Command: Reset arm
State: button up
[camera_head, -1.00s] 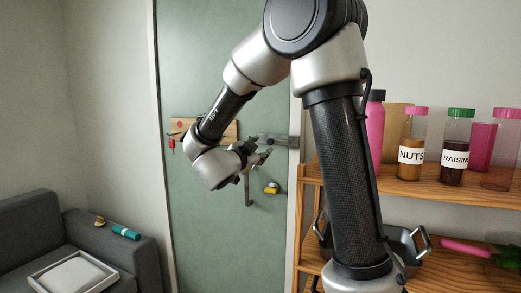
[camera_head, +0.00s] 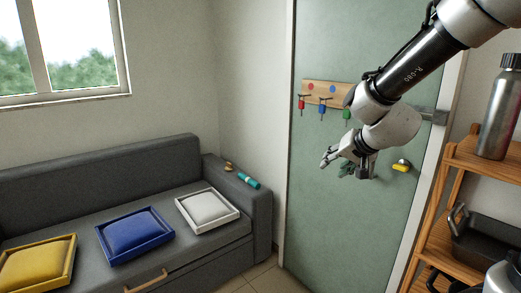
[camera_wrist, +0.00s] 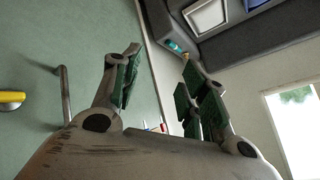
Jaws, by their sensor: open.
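My gripper (camera_head: 338,163) hangs in front of the green door (camera_head: 325,215) in the head view, below the wooden key rack. In the wrist view my gripper (camera_wrist: 160,85) is open, with its green-padded fingers apart and nothing between them. My arm comes in from the upper right of the head view, bent at the wrist. The fingers point to the left in the head view.
A wooden rack (camera_head: 325,92) holds red, blue and green keys. A wooden shelf (camera_head: 470,160) stands at right. A grey sofa (camera_head: 170,270) bears yellow, blue and white trays with cushions.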

jog(key=s+d+r+n+g+h, duration=0.1)
jog(key=s+d, duration=0.3)
jog(key=s, duration=0.5)
jog(key=s+d+r+n+g+h, duration=0.1)
jog(key=s+d+r+g, duration=0.1)
jog(key=s+d, duration=0.3)
jog(key=s+d+r+n+g+h, duration=0.1)
jog(key=s+d, duration=0.4)
jog(key=s, duration=0.8)
jog(key=shift+s+r+n+g, duration=0.2)
jog(key=shift+r+n+g, duration=0.1)
jog(key=shift+g, duration=0.1)
jog(key=shift+d, duration=0.1)
